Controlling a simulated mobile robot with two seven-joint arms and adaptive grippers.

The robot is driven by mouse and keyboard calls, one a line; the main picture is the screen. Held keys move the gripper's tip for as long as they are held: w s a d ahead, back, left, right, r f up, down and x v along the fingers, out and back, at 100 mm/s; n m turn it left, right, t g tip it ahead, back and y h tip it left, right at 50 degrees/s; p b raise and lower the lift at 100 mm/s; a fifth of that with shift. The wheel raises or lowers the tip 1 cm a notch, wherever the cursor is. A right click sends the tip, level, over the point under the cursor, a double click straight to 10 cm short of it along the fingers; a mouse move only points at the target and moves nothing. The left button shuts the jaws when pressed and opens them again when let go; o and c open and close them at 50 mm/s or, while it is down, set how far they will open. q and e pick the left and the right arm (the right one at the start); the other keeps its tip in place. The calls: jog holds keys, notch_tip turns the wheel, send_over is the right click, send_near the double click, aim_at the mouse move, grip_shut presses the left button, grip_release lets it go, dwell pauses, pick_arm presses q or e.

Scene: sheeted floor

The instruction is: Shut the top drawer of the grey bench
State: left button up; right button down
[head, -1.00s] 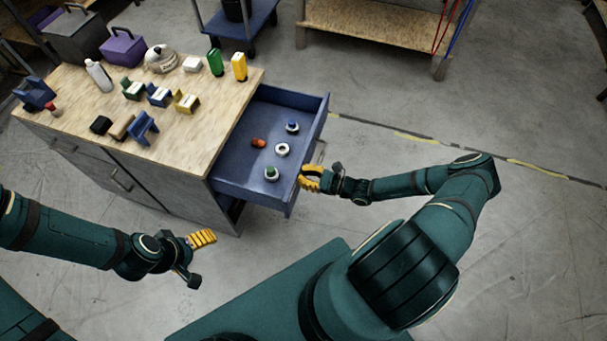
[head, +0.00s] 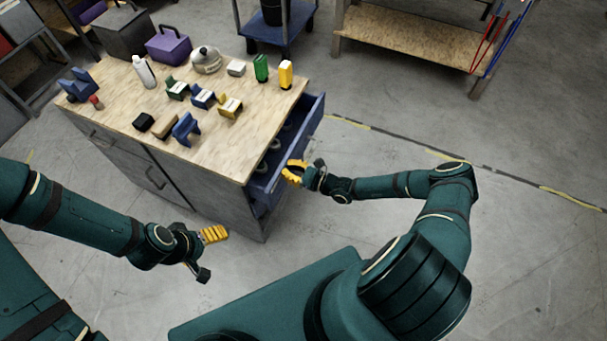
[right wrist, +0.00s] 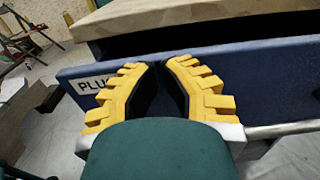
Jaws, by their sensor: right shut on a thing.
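The grey bench (head: 215,205) with a wooden top stands at the left of the head view. Its blue top drawer (head: 312,122) sticks out at the right side by a narrow strip. A few ring-shaped parts show in shadow inside. My right gripper (head: 290,173) is at the drawer's front, shut on the silver handle bar (right wrist: 285,130). In the right wrist view its yellow fingers (right wrist: 160,78) stand before the blue drawer front, partly covering a label; the grasped part of the bar is hidden. My left gripper (head: 208,254) is open and empty, in front of the bench.
Tools, bottles, small blocks and a purple box (head: 168,46) stand on the bench top. A blue cart (head: 278,28) and a wooden-shelved table (head: 410,42) stand behind. The floor to the right of the drawer is clear.

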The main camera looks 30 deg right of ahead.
jog(key=shift+x, duration=1.7)
